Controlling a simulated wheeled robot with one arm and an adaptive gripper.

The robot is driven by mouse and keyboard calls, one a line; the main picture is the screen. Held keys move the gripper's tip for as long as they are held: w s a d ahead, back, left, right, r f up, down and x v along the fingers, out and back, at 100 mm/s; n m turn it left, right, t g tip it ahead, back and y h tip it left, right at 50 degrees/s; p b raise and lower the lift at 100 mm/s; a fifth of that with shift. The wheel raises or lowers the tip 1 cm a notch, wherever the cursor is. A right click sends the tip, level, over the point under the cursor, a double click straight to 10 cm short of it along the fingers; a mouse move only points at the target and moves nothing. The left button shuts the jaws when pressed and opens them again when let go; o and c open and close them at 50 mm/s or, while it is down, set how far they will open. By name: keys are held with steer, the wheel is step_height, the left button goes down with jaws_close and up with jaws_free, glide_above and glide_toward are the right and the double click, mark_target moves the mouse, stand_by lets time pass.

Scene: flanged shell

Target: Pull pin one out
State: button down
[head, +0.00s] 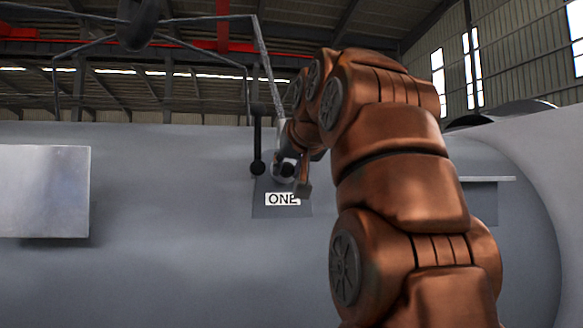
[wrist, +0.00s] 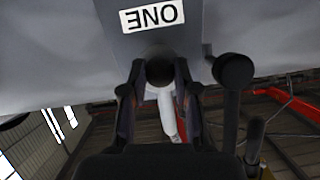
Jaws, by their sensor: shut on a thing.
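The label ONE (head: 283,199) is on a grey plate (head: 262,209) fixed to the big grey shell. It shows upside down in the wrist view (wrist: 152,16). My gripper (head: 290,172) is at this plate, just above the label. In the wrist view my gripper (wrist: 160,80) has its two fingers closed on either side of the dark round end of pin one (wrist: 160,68). Any part of the pin inside the plate is hidden. A pale bar (wrist: 167,115) shows between the fingers, beyond the round end.
A black lever with a ball end (head: 257,166) hangs close to the left of my gripper; it also shows in the wrist view (wrist: 233,72). A light grey box (head: 42,190) sticks out from the shell (head: 160,270) at left. Thin metal rods (head: 265,55) run above.

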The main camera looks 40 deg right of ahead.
steer(key=shift+s+a, duration=0.15)
steer(key=shift+s, duration=0.05)
steer(key=s+a+b, duration=0.2)
steer(key=s+a, duration=0.2)
steer(key=s, duration=0.5)
steer(key=shift+a, duration=0.2)
stand_by(1.9)
